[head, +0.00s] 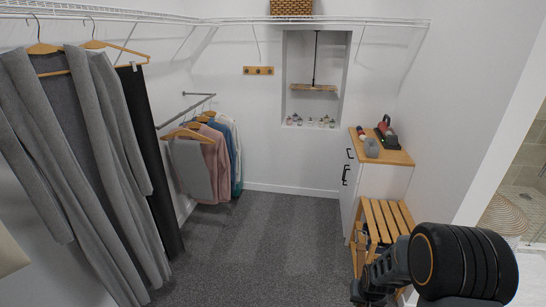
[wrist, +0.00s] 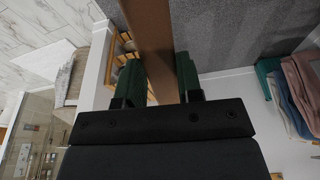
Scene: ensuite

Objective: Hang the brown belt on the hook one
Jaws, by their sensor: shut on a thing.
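The brown belt (wrist: 152,32) is a broad brown strap between the two green fingers of my gripper (wrist: 158,72) in the wrist view. My gripper is shut on it, and the strap runs out past the fingertips to the top edge of the picture. Its ends are out of view. In the head view I cannot make out the belt, and my arm hides the gripper's fingers at the lower right. A wooden hook rail (head: 258,70) with several dark knobs is on the back wall, left of the niche, far from my arm. The knobs look empty. I cannot tell which is hook one.
A slatted wooden bench (head: 385,218) stands close beside my arm. Behind it is a white cabinet (head: 383,186) with a wooden top holding small items. Grey robes (head: 75,165) and shirts (head: 213,160) hang at left. The carpet (head: 265,240) in the middle is clear.

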